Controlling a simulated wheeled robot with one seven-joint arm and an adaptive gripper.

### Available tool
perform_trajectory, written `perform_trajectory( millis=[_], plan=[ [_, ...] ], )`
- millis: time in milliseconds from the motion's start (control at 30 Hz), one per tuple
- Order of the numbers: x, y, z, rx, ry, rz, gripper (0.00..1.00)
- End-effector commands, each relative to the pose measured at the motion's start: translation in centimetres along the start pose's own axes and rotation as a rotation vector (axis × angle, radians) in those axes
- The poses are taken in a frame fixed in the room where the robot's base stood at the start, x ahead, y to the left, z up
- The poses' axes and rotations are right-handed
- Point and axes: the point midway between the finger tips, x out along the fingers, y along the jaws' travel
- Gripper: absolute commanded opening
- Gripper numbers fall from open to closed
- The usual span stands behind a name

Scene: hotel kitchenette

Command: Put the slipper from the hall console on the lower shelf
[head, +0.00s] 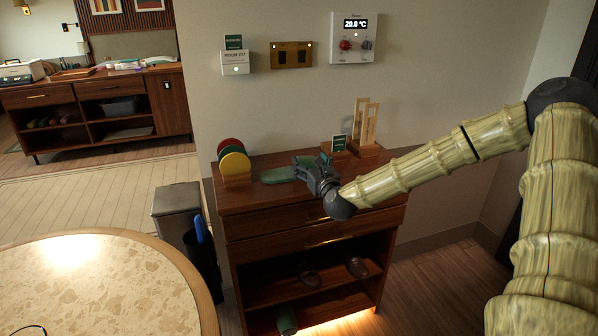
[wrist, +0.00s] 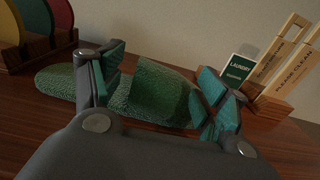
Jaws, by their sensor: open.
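A green slipper (head: 278,175) lies on top of the dark wooden hall console (head: 248,199). In the wrist view the slipper (wrist: 165,93) lies across the picture, its toe band toward the right. My gripper (head: 305,166) is open at the slipper's right end, just above the console top. In the wrist view the fingers of my gripper (wrist: 160,95) stand apart, with part of the slipper showing between them; I cannot tell whether they touch it. The console's open shelf (head: 330,287) below the drawers holds two dark, rounded objects (head: 308,273).
Round coloured discs in a holder (head: 234,162) stand left of the slipper. A laundry sign (wrist: 240,67) and wooden hangtags (head: 366,122) stand to the right. A green roll (head: 286,320) lies at the console's bottom. A round table (head: 110,285) and grey bin (head: 177,205) are left of the console.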

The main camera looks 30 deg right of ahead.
Motion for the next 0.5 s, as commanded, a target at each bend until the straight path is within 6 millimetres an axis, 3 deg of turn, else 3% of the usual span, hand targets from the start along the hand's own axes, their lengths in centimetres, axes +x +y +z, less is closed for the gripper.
perform_trajectory(
  millis=[300, 500],
  plan=[
    [3.2, 0.0, -0.2, -0.005, 0.000, 0.001, 0.74],
    [4.3, 0.0, -0.2, -0.003, 0.000, 0.002, 0.74]
  ],
)
